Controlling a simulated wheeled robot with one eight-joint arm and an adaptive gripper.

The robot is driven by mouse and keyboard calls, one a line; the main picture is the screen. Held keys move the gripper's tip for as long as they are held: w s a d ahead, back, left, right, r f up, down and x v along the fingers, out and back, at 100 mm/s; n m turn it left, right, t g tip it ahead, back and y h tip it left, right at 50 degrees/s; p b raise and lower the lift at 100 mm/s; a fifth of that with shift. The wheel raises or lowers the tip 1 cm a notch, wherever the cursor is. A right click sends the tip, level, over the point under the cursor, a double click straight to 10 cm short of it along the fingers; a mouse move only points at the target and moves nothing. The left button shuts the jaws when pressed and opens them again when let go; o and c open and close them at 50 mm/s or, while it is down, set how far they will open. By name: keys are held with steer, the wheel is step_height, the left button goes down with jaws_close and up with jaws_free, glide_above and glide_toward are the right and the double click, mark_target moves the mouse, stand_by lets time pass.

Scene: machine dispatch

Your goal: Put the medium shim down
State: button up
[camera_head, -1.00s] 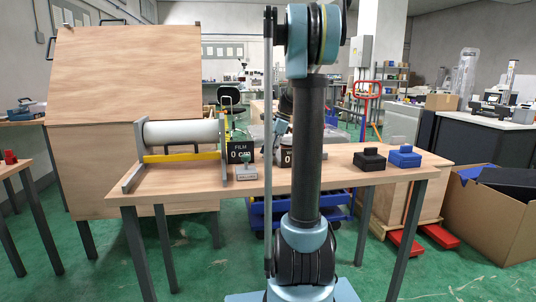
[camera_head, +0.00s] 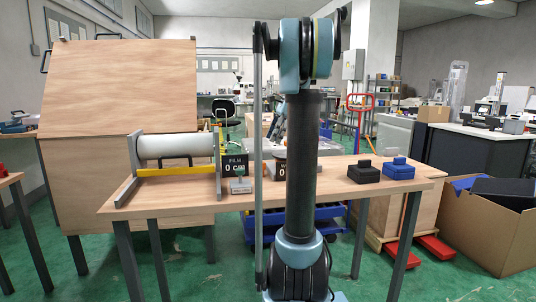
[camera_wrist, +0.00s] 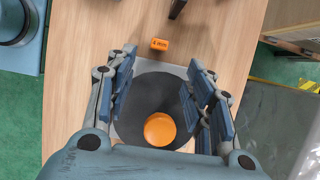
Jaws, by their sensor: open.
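My gripper (camera_wrist: 160,72) is open in the wrist view, its two padded fingers apart and nothing held between them. Below it, a round orange piece (camera_wrist: 159,129) lies on a dark disc (camera_wrist: 140,110), which sits on a grey square plate (camera_wrist: 182,72). A small orange block marked "4 mm" (camera_wrist: 159,44) lies on the wood just beyond the plate. I cannot tell which orange piece is the medium shim. In the head view my arm hides the gripper and this part of the table.
A black block (camera_head: 364,173) and a blue block (camera_head: 399,170) stand at the right. An open cardboard box (camera_head: 480,225) is beyond.

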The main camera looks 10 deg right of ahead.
mark_target(264, 162)
steer(key=v, duration=0.4)
steer(key=x, duration=1.6)
steer(key=shift+f, duration=0.5)
steer(key=c, duration=1.1)
steer(key=shift+d, duration=0.1)
steer(key=shift+c, duration=0.2)
